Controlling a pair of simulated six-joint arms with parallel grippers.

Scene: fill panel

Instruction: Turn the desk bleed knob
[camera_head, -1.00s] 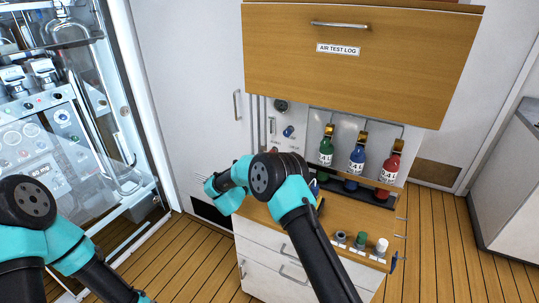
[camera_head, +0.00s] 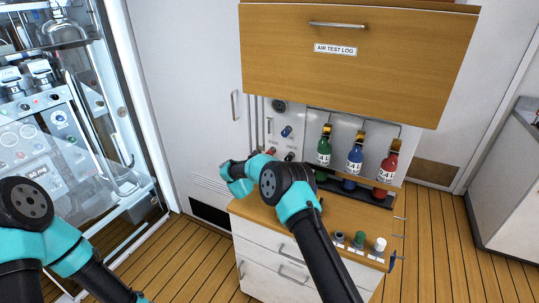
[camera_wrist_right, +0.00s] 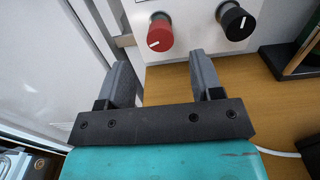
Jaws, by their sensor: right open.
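Two knobs sit low on the pale panel (camera_head: 270,130) above the desk top. One is a red knob (camera_wrist_right: 160,34) with a white pointer line, and the other is a black knob (camera_wrist_right: 237,22) to its right. In the head view the red knob (camera_head: 271,152) and black knob (camera_head: 290,156) show just past my right wrist. No label is readable, so I cannot tell which is the bleed knob. My right gripper (camera_wrist_right: 160,64) is open and empty, with its fingers pointing toward the red knob and apart from it. My left gripper is out of view.
A blue knob (camera_head: 286,131) and a round black dial (camera_head: 280,106) are higher on the panel. Green (camera_head: 324,148), blue (camera_head: 355,157) and red (camera_head: 387,168) bottles stand to the right. A wooden drawer front (camera_head: 355,60) overhangs the panel. Small knobs line the desk's front right.

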